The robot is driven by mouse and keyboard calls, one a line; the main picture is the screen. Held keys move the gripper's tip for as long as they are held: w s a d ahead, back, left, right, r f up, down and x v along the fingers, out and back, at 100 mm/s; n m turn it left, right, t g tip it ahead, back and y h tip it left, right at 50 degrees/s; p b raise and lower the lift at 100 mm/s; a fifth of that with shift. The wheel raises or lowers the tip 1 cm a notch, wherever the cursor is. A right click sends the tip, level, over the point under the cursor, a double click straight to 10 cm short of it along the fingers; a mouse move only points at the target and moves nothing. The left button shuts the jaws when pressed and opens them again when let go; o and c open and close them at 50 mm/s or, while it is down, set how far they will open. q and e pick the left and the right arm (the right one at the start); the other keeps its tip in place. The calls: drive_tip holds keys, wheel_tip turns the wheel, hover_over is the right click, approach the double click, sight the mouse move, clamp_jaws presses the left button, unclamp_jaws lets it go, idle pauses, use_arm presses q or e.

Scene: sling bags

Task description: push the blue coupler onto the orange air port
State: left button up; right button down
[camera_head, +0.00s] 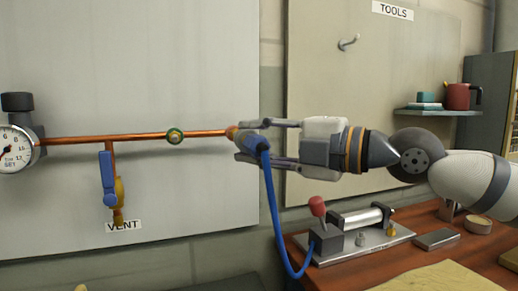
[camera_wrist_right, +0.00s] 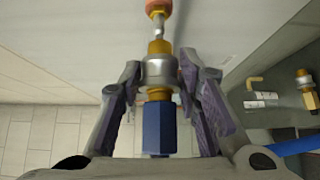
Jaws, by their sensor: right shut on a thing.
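My right gripper (camera_head: 252,140) comes in from the right and is shut on the blue coupler (camera_head: 247,141) at the end of the copper pipe. In the right wrist view the coupler (camera_wrist_right: 158,128) has a blue body, a silver collar and a brass end, and sits between the two fingers (camera_wrist_right: 160,85). The orange air port (camera_head: 232,131) is at the pipe's right end; it also shows in the wrist view (camera_wrist_right: 158,8) with a silver nipple. The nipple lines up with the brass end, very close; I cannot tell whether it is inside. My left gripper is not in view.
A blue hose (camera_head: 272,205) hangs from the coupler to a valve with a red knob (camera_head: 317,206) on the wooden table (camera_head: 440,263). A gauge (camera_head: 17,148) and a blue vent lever (camera_head: 107,178) are on the left panel. A shelf (camera_head: 435,112) holds a red mug (camera_head: 458,97).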

sight(250, 137)
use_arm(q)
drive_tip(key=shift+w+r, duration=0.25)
use_arm(e)
drive_tip(key=shift+r, duration=0.15)
idle(0.8)
use_arm(q)
drive_tip(key=shift+p, duration=0.3)
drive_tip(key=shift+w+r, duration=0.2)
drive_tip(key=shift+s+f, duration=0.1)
use_arm(e)
drive_tip(key=shift+w, duration=0.1)
drive_tip(key=shift+w+f, duration=0.2)
drive_tip(key=shift+w, duration=0.05)
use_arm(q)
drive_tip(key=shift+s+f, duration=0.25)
use_arm(e)
drive_tip(key=shift+w+a, duration=0.1)
use_arm(q)
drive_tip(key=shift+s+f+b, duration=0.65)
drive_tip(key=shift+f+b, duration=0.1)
drive_tip(key=shift+b, duration=0.1)
use_arm(e)
drive_tip(key=shift+w+a+r, duration=0.1)
drive_tip(key=shift+w+a, duration=0.1)
drive_tip(key=shift+w, duration=0.35)
drive_tip(key=shift+w+a, duration=0.15)
drive_tip(key=shift+w, duration=0.35)
drive_tip(key=c, duration=1.1)
unclamp_jaws()
